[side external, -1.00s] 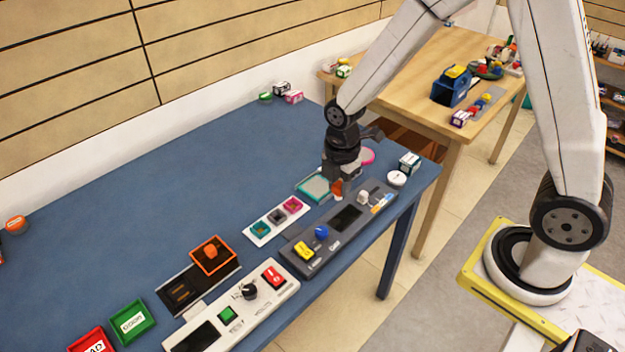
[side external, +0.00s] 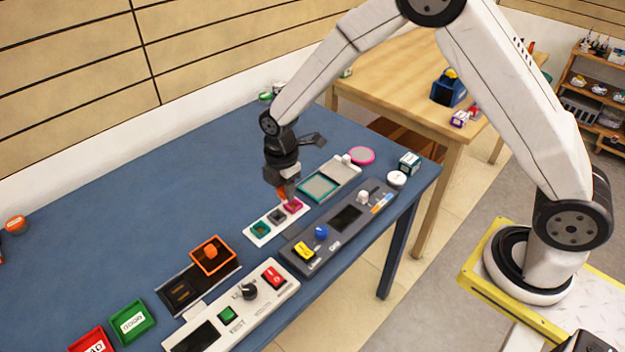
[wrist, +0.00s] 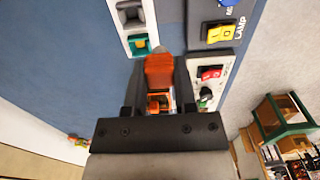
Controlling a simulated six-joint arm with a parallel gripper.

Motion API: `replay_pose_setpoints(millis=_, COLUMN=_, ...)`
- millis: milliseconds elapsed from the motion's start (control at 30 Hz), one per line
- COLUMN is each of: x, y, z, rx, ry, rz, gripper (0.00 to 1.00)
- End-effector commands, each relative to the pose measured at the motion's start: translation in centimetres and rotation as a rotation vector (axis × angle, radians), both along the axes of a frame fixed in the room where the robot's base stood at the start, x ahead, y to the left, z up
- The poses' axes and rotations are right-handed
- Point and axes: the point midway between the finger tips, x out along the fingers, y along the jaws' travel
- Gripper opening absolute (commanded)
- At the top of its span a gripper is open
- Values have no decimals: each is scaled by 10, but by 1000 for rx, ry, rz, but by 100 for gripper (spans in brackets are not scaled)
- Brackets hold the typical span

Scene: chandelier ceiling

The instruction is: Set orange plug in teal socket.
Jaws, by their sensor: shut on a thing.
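The orange plug (side external: 282,194) is between the jaws of my gripper (side external: 283,188), which is shut on it. In the wrist view the plug (wrist: 159,70) points toward the top, between the dark fingers (wrist: 160,64). The teal socket (side external: 260,230) is at the near-left end of a white strip, after a grey and a magenta socket. In the side view the plug is by the magenta end, apparently above the strip. In the wrist view the teal socket (wrist: 138,46) shows just above and left of the plug's tip. The plug's height above the strip is unclear.
A dark grey panel (side external: 337,230) with switches lies right of the strip. A white panel (side external: 232,308) with a knob and red switch is nearer. An orange-rimmed tray (side external: 212,256) stands left of it. The blue table (side external: 150,190) is clear behind the strip.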

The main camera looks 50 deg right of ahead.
Motion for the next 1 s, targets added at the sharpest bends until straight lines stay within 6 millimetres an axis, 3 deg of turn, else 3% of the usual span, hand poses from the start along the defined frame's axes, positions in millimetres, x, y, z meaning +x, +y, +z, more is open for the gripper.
replay_pose_setpoints(millis=200, x=27, y=30, z=-15, rx=-1, ry=1, rz=2, gripper=0)
replay_pose_setpoints(millis=400, x=39, y=46, z=-23, rx=-1, ry=1, rz=1, gripper=0)
replay_pose_setpoints(millis=1000, x=43, y=51, z=-31, rx=-1, ry=1, rz=0, gripper=0)
